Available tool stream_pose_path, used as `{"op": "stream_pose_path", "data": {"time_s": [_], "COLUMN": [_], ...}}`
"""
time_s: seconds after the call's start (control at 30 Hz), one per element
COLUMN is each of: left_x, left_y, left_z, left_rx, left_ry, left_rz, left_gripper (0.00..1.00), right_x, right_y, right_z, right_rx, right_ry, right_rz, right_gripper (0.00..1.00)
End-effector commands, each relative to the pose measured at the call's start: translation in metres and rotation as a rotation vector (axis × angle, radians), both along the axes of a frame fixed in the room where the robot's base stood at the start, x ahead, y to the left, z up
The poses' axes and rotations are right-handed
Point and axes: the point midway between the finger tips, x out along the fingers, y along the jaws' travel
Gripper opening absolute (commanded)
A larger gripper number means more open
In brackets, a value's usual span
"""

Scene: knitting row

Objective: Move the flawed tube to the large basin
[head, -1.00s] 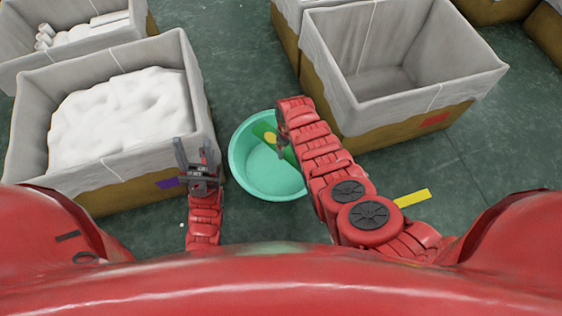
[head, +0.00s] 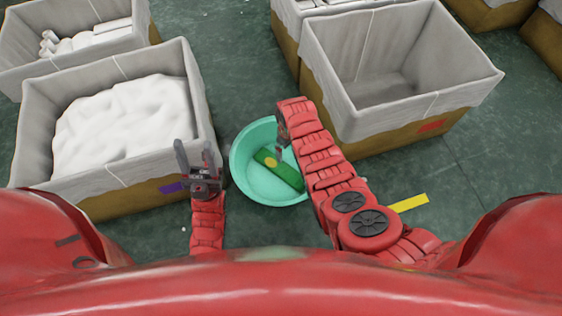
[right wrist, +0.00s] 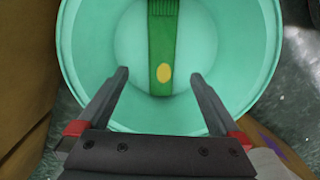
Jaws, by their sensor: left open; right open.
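The flawed tube (head: 278,170) is green with a yellow oval spot and lies inside the large teal basin (head: 243,160) on the floor. In the right wrist view the tube (right wrist: 163,40) lies on the floor of the basin (right wrist: 80,50), lengthwise between my fingers and beyond them. My right gripper (right wrist: 158,85) is open and empty above the basin's near rim, apart from the tube. In the head view its arm hides part of the basin's right side. My left gripper (head: 198,160) is open and empty, left of the basin beside the box with white material.
A lined box with white fluffy material (head: 30,130) stands at left. An empty lined box (head: 425,100) stands at right. Another box with white rolls (head: 15,45) is at the upper left. A yellow strip (head: 408,203) marks the floor.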

Motion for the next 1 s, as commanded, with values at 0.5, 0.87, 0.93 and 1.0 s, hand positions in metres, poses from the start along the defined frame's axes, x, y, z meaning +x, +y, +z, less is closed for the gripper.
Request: {"op": "stream_pose_path", "data": {"time_s": [0.5, 0.87, 0.93, 1.0], "left_x": [0.006, 0.006, 0.006, 0.006], "left_y": [-0.001, -0.001, -0.001, -0.001], "left_z": [0.037, 0.042, 0.042, 0.042], "left_rx": [-0.039, -0.039, -0.039, -0.039], "left_ry": [0.034, 0.034, 0.034, 0.034], "left_rz": [-0.005, -0.005, -0.005, -0.005], "left_gripper": [0.50, 0.50, 0.50, 0.50], "right_x": [0.000, 0.000, 0.000, 0.000], "right_y": [0.000, 0.000, 0.000, 0.000], "right_z": [0.107, 0.134, 0.133, 0.133], "right_rx": [0.001, 0.001, 0.001, 0.001], "right_ry": [-0.001, 0.000, 0.001, 0.001], "right_rz": [0.000, -0.001, -0.001, -0.001], "right_gripper": [1.00, 1.00, 1.00, 1.00]}}
